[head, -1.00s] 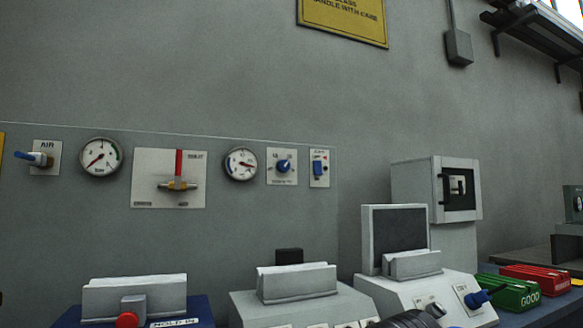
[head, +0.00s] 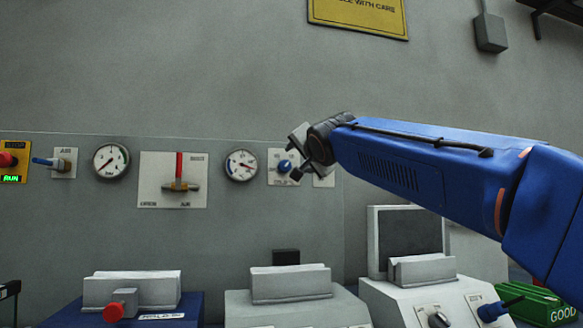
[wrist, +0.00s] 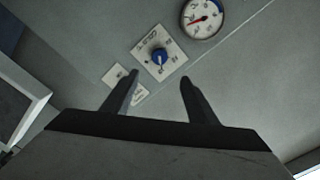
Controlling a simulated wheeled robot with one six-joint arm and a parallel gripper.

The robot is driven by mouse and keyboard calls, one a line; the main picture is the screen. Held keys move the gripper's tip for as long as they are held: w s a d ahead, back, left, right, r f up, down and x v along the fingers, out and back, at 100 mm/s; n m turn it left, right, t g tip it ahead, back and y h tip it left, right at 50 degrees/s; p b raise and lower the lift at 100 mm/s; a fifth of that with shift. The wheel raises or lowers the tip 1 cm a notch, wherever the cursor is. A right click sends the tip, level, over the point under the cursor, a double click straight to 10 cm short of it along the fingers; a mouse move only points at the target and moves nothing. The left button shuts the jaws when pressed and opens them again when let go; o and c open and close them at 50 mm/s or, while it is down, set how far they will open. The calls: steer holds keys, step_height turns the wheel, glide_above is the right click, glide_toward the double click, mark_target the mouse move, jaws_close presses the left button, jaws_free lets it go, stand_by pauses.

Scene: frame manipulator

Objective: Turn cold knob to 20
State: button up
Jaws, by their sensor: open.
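The blue knob (head: 284,166) sits on a small white plate with a printed scale on the grey wall panel, just right of a round gauge. In the wrist view the blue knob (wrist: 159,57) is beyond the fingertips, roughly centred between them, with its scale around it. My gripper (wrist: 158,78) is open and empty, apart from the knob. In the head view my gripper (head: 298,168) is in front of the right side of the knob's plate and partly hides it. The scale numbers are too small to read surely.
The gauge (head: 241,165) is left of the knob. A switch plate (head: 324,180) to its right is mostly hidden by my gripper. A red-handled valve (head: 179,172) is further left. Fixtures with grey blocks (head: 290,284) stand below. The wall above is mostly clear.

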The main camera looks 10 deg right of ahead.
mark_target(285, 166)
steer(key=w, duration=1.7)
steer(key=shift+w+f, duration=0.1)
steer(key=c, duration=1.1)
